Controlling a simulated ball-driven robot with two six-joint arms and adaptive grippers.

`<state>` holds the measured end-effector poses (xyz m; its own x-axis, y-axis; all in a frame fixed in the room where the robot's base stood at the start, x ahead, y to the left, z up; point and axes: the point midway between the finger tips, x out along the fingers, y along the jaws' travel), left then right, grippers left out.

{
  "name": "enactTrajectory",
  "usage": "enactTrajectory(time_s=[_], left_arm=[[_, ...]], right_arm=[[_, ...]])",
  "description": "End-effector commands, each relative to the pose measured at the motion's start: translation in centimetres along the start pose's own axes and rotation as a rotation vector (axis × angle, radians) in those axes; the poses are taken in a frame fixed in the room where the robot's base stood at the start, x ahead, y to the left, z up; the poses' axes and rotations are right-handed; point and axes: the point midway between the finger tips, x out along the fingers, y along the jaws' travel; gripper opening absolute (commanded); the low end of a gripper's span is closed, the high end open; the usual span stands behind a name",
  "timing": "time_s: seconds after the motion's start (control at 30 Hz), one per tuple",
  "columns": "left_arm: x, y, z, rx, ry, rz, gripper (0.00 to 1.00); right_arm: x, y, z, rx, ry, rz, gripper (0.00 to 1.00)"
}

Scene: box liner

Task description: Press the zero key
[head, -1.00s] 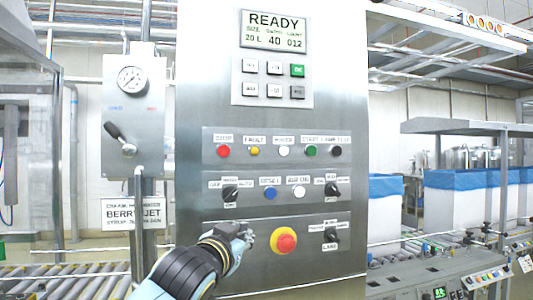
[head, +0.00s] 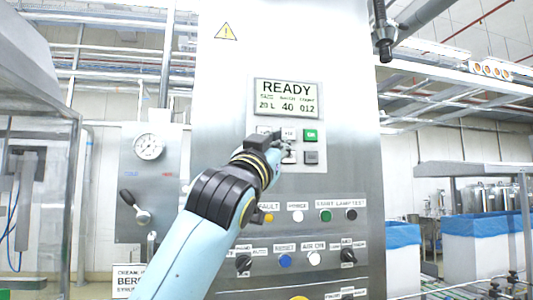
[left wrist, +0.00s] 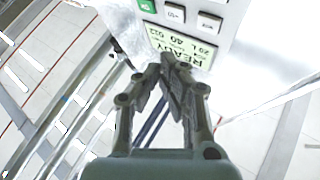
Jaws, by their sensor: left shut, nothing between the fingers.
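The keypad is on the steel panel (head: 354,110) below the READY display (head: 286,98). Its green key (head: 311,135), grey key (head: 311,157) and a top middle key (head: 289,134) show in the head view. The labels are too small to read, so I cannot tell which is the zero key. My left gripper (head: 284,146) is shut and empty in front of the keypad, partly covering its left and lower keys. In the left wrist view its closed fingertips (left wrist: 172,62) overlap the display (left wrist: 183,46), with a row of keys (left wrist: 175,13) above. Contact cannot be told.
Below are several lamps and buttons, including a green button (head: 326,216) and a blue button (head: 285,260). A gauge box (head: 149,147) with a lever stands left. A dark fixture (head: 383,45) hangs at upper right. White bins (head: 470,245) stand right.

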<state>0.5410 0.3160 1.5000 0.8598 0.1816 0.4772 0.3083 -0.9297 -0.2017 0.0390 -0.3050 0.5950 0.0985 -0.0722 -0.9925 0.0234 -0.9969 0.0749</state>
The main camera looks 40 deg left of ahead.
Motion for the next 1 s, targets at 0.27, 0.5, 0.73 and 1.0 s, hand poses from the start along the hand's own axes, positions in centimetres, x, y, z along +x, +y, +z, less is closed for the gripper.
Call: enactTrajectory(time_s=[0.27, 0.5, 0.73, 1.0], left_arm=[[0.0, 0.0, 0.2, 0.001, -0.001, 0.001, 0.00], [1.3, -0.9, 1.3, 0.005, 0.000, 0.002, 0.00], [3.7, -2.7, 3.0, 0.005, 0.000, 0.002, 0.00], [5.6, -4.1, 4.3, 0.000, -0.001, 0.001, 0.00]], right_arm=[[0.1, 0.2, 0.0, -0.001, 0.000, 0.002, 0.35], [1.0, 0.2, 0.1, -0.001, 0.000, 0.003, 0.35], [2.0, 0.1, 0.2, -0.001, -0.001, 0.003, 0.35], [2.7, 0.0, 0.3, -0.001, -0.001, 0.003, 0.35]])
